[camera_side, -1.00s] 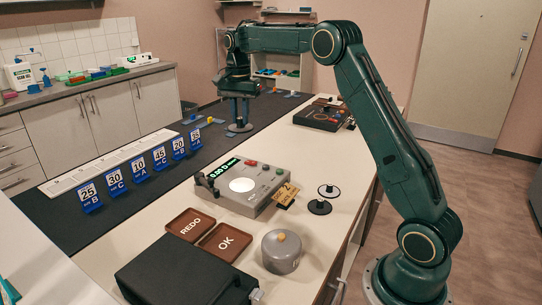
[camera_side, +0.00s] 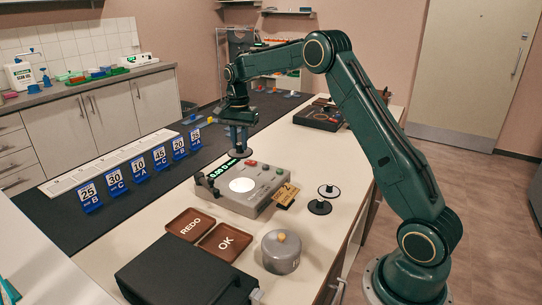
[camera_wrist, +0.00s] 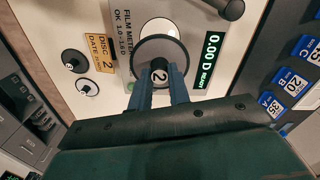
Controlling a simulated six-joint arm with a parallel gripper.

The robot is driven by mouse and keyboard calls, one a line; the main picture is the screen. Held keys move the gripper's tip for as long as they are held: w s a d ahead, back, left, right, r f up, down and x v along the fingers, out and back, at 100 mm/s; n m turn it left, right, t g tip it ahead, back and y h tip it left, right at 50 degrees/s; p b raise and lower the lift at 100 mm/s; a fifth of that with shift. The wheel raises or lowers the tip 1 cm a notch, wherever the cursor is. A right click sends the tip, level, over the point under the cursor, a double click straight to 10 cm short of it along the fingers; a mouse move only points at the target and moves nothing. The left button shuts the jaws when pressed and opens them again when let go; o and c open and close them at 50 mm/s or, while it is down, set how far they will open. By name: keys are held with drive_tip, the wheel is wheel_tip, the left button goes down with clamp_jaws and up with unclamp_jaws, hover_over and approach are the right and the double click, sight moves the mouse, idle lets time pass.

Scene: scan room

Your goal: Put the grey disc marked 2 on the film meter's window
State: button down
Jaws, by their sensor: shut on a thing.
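My gripper (camera_side: 239,141) is shut on the knob of the grey disc (camera_side: 240,153) and holds it in the air, beyond the far edge of the film meter (camera_side: 225,202) in the side view. The meter's round white window (camera_side: 242,185) is lit and bare there. In the wrist view, my gripper's blue fingers (camera_wrist: 159,85) pinch the knob, whose top reads 2 (camera_wrist: 158,76). The disc (camera_wrist: 160,52) hides much of the window in that view; a white strip (camera_wrist: 160,22) shows past its edge. The meter's display (camera_wrist: 208,55) reads 0.00 D, READY.
A black disc (camera_side: 319,207) and a white disc (camera_side: 328,191) with black knobs lie right of the meter. A yellow card (camera_side: 285,195) reads DISC 2 in the wrist view. REDO (camera_side: 190,225) and OK (camera_side: 225,241) trays stand in front. The meter's black arm (camera_side: 205,184) is at its left.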

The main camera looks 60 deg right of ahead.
drive_tip(key=shift+f, duration=5.8)
drive_tip(key=shift+f, duration=0.1)
drive_tip(key=c, duration=1.3)
unclamp_jaws()
wheel_tip(320, 180, up, 11)
drive_tip(key=shift+r, duration=0.65)
